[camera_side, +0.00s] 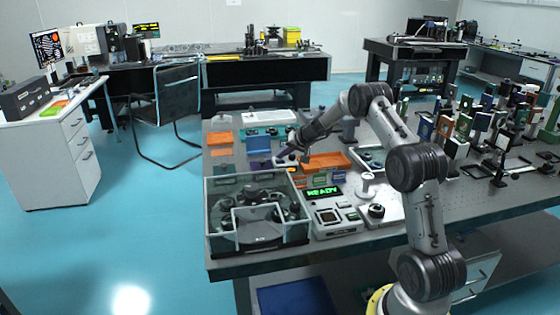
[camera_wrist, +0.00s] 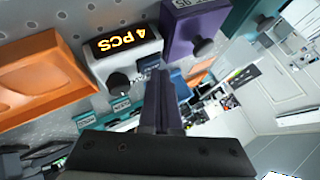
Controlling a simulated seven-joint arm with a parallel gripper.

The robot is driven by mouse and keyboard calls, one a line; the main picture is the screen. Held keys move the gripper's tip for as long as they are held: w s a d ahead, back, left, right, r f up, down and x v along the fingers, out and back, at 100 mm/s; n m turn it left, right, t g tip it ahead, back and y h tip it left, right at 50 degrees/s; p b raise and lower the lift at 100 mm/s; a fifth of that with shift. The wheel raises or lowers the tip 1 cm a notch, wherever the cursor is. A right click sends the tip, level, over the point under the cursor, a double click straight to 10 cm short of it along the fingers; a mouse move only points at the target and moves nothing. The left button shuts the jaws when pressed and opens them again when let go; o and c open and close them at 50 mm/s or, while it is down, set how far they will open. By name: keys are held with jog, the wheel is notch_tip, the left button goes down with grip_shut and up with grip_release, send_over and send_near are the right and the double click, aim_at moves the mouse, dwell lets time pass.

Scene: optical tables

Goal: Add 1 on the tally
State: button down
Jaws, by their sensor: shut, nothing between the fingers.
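The tally (camera_wrist: 96,62) is a light grey box in the wrist view. Its dark display (camera_wrist: 125,42) reads "4 PCS" in orange, and a black round knob or button (camera_wrist: 118,84) is on its face. In the side view the tally is small and partly hidden near my gripper. My gripper (camera_wrist: 163,75) is shut and empty. Its fingertips appear just beside the tally, near a small blue-grey part (camera_wrist: 149,63) at its side; I cannot tell whether they touch. In the side view my gripper (camera_side: 279,162) is low over the bench near the purple box.
A purple box (camera_wrist: 196,25) with a dark knob is beside the tally. An orange tray (camera_wrist: 45,82) is on its other side. In the side view, a clear-walled enclosure (camera_side: 225,205) and a device reading "READY" (camera_side: 324,192) stand in front. Optics crowd the bench's right.

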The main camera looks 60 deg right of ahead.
aim_at(282, 161)
jog(key=shift+r, duration=0.55)
jog(key=shift+r, duration=2.55)
